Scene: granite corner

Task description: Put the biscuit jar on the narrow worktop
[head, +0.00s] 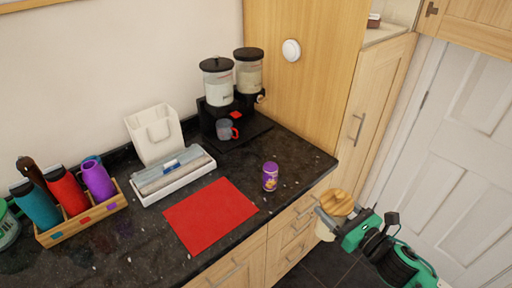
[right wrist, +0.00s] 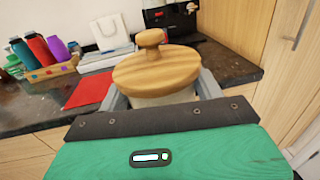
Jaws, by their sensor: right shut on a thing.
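The biscuit jar is a pale jar with a round wooden lid and knob (head: 337,203). It hangs in front of the cabinets, just off the front right corner of the worktop. My right gripper (head: 342,222) is shut on it, and the lid also shows in the right wrist view (right wrist: 156,70), between the grey fingers. Most of the jar's body is hidden there. The worktop (head: 290,150) is dark speckled granite, and its near right part shows bare stone. My left gripper is not in view.
A purple tin (head: 270,177) stands near the worktop's right front edge, beside a red mat (head: 210,215). Behind are a twin dispenser (head: 218,85) with a mug (head: 225,130), a white wrap box (head: 173,175) and a white holder (head: 155,135). A bottle crate (head: 82,212) stands left. A tall wooden cabinet (head: 290,80) bounds the back right.

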